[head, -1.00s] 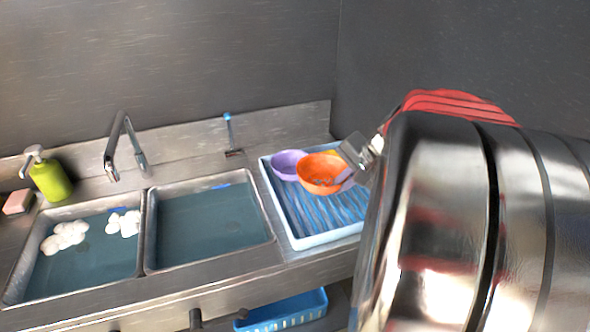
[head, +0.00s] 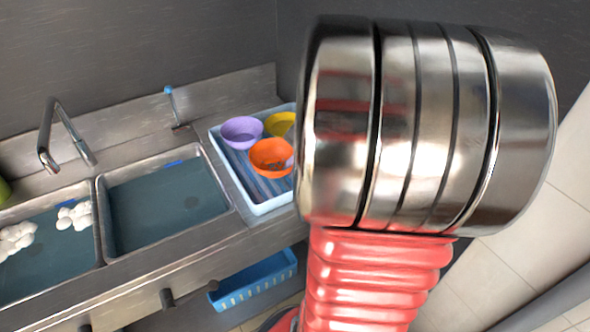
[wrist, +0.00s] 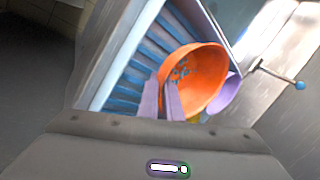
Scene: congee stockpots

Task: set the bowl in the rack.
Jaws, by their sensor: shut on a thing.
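The orange bowl (head: 270,157) has dark specks inside. It appears over the ridged blue rack with a pale rim (head: 262,208), in front of the purple bowl (head: 241,131) and yellow bowl (head: 281,123). In the wrist view my gripper (wrist: 163,84) is shut on the orange bowl (wrist: 205,75) at its near rim, and the bowl looks tilted there. The blue rack slats (wrist: 138,72) show beside it. I cannot tell whether the bowl touches the slats. In the head view my arm hides the gripper and the rack's right side.
Two water-filled sinks lie left of the rack, the right one (head: 165,212) clear and the left one (head: 40,255) with white foam. A tap (head: 62,130) stands behind them. A blue basket (head: 255,280) sits below the counter.

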